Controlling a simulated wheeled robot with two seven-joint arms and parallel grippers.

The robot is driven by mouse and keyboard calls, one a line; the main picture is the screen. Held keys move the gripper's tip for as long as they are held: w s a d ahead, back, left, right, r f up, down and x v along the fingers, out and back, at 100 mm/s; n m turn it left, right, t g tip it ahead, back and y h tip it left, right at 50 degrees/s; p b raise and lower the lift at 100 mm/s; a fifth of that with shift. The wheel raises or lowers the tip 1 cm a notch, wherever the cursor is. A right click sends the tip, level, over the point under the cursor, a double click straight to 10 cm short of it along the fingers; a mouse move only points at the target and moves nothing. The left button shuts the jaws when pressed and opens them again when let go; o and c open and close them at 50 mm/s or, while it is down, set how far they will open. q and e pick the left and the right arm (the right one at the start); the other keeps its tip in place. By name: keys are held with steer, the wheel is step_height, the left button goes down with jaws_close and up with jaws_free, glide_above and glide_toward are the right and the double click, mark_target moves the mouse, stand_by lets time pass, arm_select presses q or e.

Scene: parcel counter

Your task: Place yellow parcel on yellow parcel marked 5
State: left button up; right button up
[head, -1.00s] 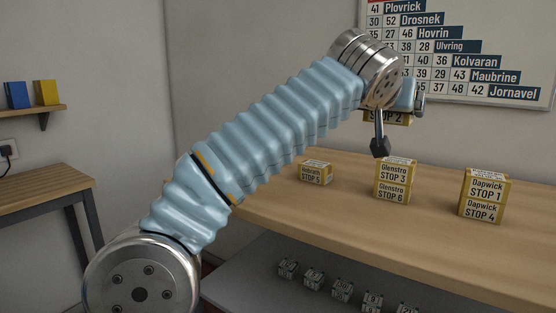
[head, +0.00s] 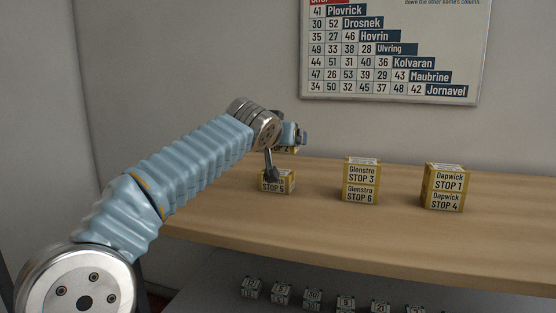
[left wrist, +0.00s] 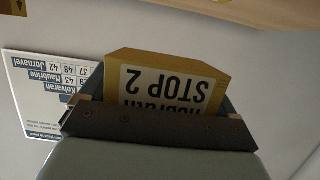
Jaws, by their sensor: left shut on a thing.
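My left gripper (head: 290,136) is shut on a yellow parcel labelled STOP 2 (head: 288,150). In the head view, my wrist hides most of it. In the left wrist view, the held parcel (left wrist: 170,82) sits between the fingers, its label upside down. The yellow parcel marked STOP 5 (head: 277,187) stands on the wooden counter below the gripper, partly hidden by a dark part of my wrist. The held parcel appears above it, with a gap in the picture; exact alignment in depth I cannot tell. My right gripper is not in view.
To the right stand two stacks of yellow parcels: STOP 3 on STOP 6 (head: 361,181), and STOP 1 on STOP 4 (head: 443,188). The counter (head: 400,228) is clear between them. Several small numbered boxes (head: 313,298) sit below. A number chart (head: 400,60) hangs behind.

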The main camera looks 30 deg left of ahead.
mark_target(279, 169)
arm_select(q)
steer(key=shift+w+a+f, duration=0.4)
steer(key=shift+a+f, duration=0.15)
steer(key=shift+f, duration=0.25)
steer(key=f, duration=0.3)
steer(key=shift+w+a+f+b, duration=0.25)
steer(key=shift+a+b, duration=0.1)
steer(key=shift+f, duration=0.25)
steer(key=shift+f, duration=0.15)
steer(key=o, duration=0.9)
steer(key=shift+c, duration=0.2)
steer(key=b+v, duration=0.1)
steer(key=v, duration=1.1)
steer(key=shift+b, duration=0.35)
